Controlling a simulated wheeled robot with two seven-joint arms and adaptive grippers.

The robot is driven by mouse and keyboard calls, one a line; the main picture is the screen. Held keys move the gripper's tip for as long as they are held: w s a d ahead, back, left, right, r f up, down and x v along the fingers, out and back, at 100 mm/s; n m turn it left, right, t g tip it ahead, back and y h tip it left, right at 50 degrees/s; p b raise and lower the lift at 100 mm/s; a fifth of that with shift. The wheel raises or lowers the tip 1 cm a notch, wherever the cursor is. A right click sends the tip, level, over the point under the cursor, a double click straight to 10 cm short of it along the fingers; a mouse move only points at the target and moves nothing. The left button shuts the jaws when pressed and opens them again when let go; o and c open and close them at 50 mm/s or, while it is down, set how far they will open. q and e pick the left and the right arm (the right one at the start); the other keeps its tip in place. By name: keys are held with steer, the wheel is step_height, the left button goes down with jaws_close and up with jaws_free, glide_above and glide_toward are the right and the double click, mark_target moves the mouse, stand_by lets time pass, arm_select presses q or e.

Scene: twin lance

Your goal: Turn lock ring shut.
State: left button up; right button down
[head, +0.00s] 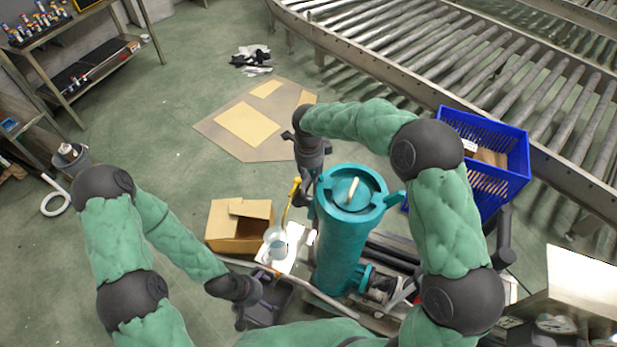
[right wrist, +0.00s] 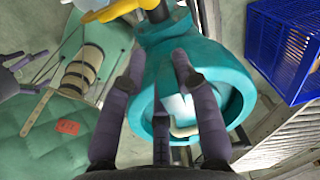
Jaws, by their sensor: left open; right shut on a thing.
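A teal upright housing (head: 340,240) stands on the low cart, with a teal lock ring (head: 380,200) around its top. A round lid with a pale bar handle (head: 352,190) sits inside the ring. A lug sticks out at the ring's right side. My right gripper (head: 311,190) is at the ring's left side, shut on a teal part of the lock ring. In the right wrist view its fingers (right wrist: 158,75) straddle that teal part, close to the ring (right wrist: 240,95). My left gripper (head: 262,308) is open and empty, low at the left of the housing.
A cardboard box (head: 235,228) and a clear cup (head: 275,240) are left of the housing. A yellow-handled thing (head: 291,198) stands close to my right gripper. A blue crate (head: 505,185) is at the right, before a roller conveyor (head: 430,50).

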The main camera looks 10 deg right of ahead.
steer(key=shift+w+d+r, duration=0.25)
steer(key=shift+w+d, duration=0.15)
steer(key=shift+w, duration=0.15)
steer(key=c, duration=1.1)
jaws_free()
steer(key=shift+r, duration=0.1)
step_height(320, 180, up, 11)
steer(key=s+a, duration=0.1)
steer(key=shift+s+r, duration=0.15)
steer(key=shift+s, duration=0.25)
steer(key=shift+a, duration=0.1)
